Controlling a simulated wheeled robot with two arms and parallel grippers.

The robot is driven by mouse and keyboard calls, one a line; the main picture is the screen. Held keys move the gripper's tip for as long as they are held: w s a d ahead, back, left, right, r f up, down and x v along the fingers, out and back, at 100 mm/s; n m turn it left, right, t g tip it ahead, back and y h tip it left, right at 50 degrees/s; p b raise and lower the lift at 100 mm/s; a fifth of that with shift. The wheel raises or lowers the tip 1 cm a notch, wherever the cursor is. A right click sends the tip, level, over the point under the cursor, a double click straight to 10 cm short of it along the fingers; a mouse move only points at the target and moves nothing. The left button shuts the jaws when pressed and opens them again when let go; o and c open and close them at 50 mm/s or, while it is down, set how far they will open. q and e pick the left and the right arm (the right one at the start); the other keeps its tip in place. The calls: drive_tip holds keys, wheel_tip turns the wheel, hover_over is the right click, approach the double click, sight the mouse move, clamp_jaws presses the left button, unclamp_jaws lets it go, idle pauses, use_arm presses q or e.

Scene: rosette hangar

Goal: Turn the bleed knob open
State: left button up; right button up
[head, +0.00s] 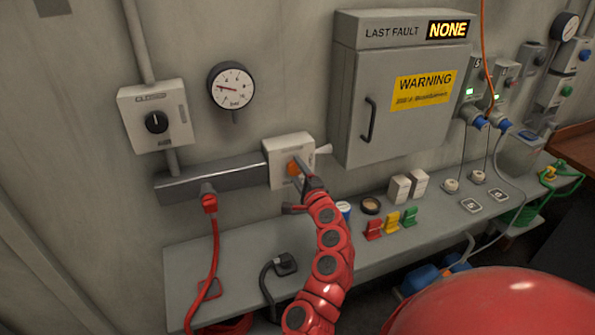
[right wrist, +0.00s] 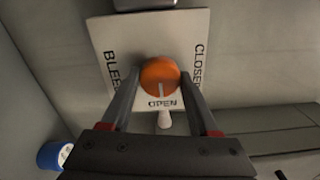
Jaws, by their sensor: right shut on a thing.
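The bleed knob is a round orange knob (right wrist: 160,75) on a pale plate (right wrist: 125,30) marked BLEED, CLOSED and OPEN. Its white line points at the word OPEN in the right wrist view. In the head view the knob (head: 293,168) sits on a pale wall box (head: 278,150), partly hidden by my right gripper (head: 301,172). In the right wrist view the fingers of my right gripper (right wrist: 160,85) lie on both sides of the knob, shut on it. My left gripper is not in view.
A pressure gauge (head: 232,87) and a black-knob switch box (head: 157,122) are on the wall at left. A grey cabinet (head: 400,105) is at right of the bleed box. Below runs a shelf (head: 240,260) with a black plug, blocks and coloured clips.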

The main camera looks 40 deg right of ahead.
drive_tip(key=shift+m, duration=0.3)
drive_tip(key=o, duration=1.4)
drive_tip(key=shift+c, duration=0.2)
drive_tip(key=shift+s, duration=0.1)
drive_tip(key=p+v, duration=0.4)
drive_tip(key=v, duration=1.3)
